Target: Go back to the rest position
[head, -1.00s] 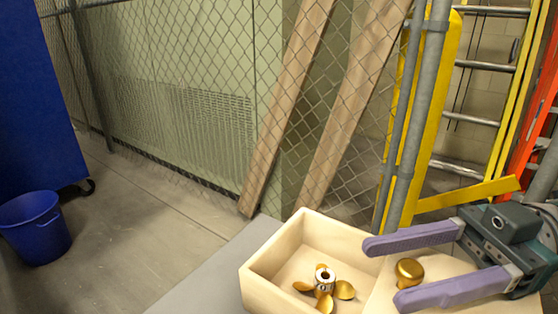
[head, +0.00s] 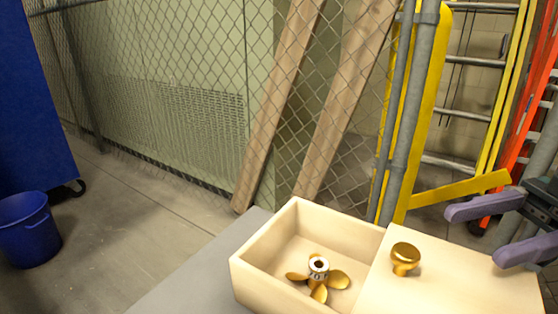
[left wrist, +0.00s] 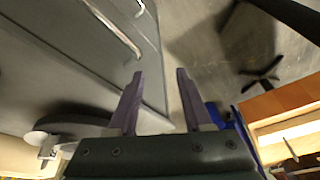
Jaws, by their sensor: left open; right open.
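My right gripper (head: 472,232) is open and empty at the right edge of the head view, with its two purple fingers apart. It is to the right of a gold knob (head: 405,258) on a cream lid or panel (head: 460,280) and does not touch the knob. My left gripper (left wrist: 159,76) shows in the left wrist view, open with nothing between its purple fingers. It is not in the head view.
A cream box (head: 262,287) holds a gold propeller (head: 319,281) with a silver hub. It stands on a grey surface (head: 190,280). A blue bin (head: 28,232) is on the floor at left. A chain-link fence (head: 180,110), wooden planks and ladders stand behind.

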